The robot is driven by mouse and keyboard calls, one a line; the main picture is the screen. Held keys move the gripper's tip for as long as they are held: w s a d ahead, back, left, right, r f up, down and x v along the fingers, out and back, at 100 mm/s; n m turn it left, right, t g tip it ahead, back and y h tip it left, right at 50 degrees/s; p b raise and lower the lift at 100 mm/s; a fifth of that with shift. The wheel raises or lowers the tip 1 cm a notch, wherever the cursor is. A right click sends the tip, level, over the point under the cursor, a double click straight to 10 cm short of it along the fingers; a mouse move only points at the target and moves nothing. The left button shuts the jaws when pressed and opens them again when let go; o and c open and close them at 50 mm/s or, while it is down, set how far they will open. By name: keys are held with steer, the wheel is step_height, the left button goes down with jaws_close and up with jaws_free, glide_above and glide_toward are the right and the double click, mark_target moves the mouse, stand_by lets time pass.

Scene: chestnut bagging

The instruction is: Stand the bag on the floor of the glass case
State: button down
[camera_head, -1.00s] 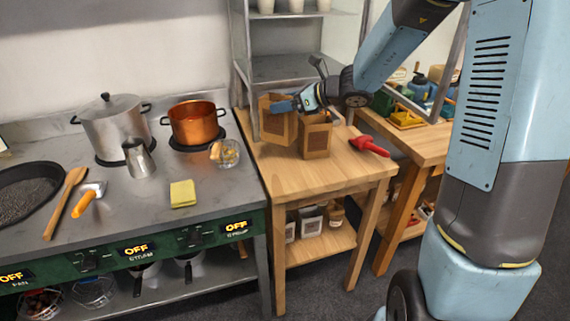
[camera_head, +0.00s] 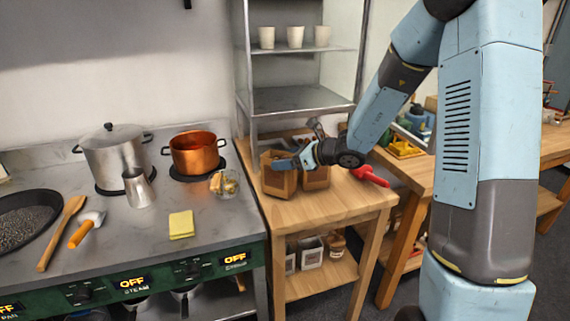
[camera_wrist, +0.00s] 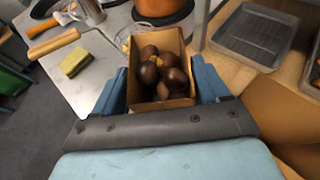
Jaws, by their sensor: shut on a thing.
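My gripper (camera_head: 287,164) is shut on an open-topped brown bag (camera_head: 277,181) and holds it upright over the wooden table, near its left edge. I cannot tell whether its base touches the tabletop. In the wrist view the bag (camera_wrist: 133,88) sits between the two blue fingers, with several dark chestnuts (camera_wrist: 165,75) inside. The glass case (camera_head: 290,98) with metal frame and shelves stands behind the bag, at the back of the table. Its lowest part is partly hidden by the bag and my arm.
A second brown bag (camera_head: 318,179) stands close to the right of the held one. White cups (camera_head: 295,37) stand on the case's upper shelf. The stove, with a copper pot (camera_head: 195,153), is at left. The table's front is clear.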

steer(key=shift+f, duration=0.7)
jaws_free()
steer(key=shift+f, duration=0.15)
